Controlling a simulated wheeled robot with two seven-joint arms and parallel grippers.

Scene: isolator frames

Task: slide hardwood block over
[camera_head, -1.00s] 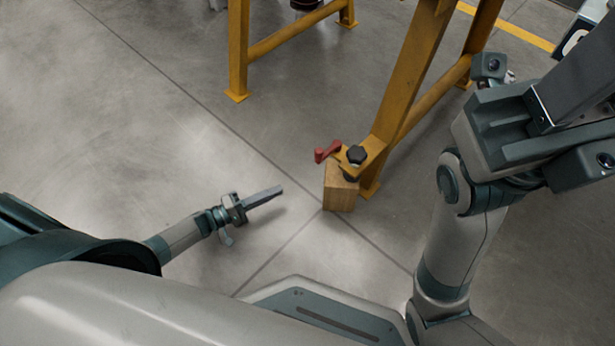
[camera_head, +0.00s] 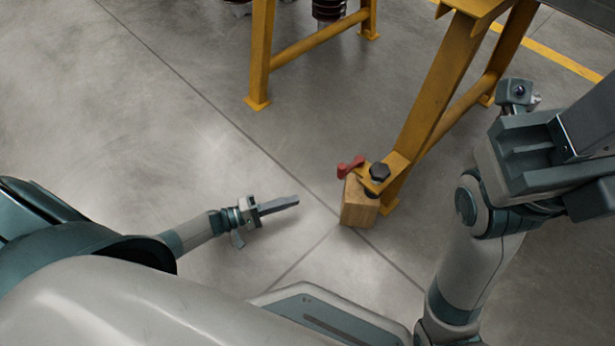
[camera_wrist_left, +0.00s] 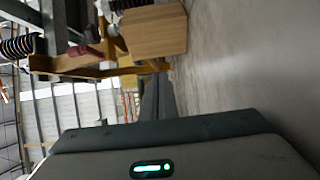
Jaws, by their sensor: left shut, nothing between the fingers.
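In the left wrist view the block (camera_wrist_left: 154,32) shows at the top, beyond the fingers. My left gripper (camera_head: 296,200) is shut and empty, to the left of the block with a gap between them. Its fingers also show in the left wrist view (camera_wrist_left: 157,98). My right arm is at the right; its fingertips are not visible.
The yellow steel frame (camera_head: 437,95) rises behind the block, and another yellow frame (camera_head: 260,60) stands to its left at the back. Dark coiled parts (camera_head: 328,9) show at the top edge. The floor left of the block is clear.

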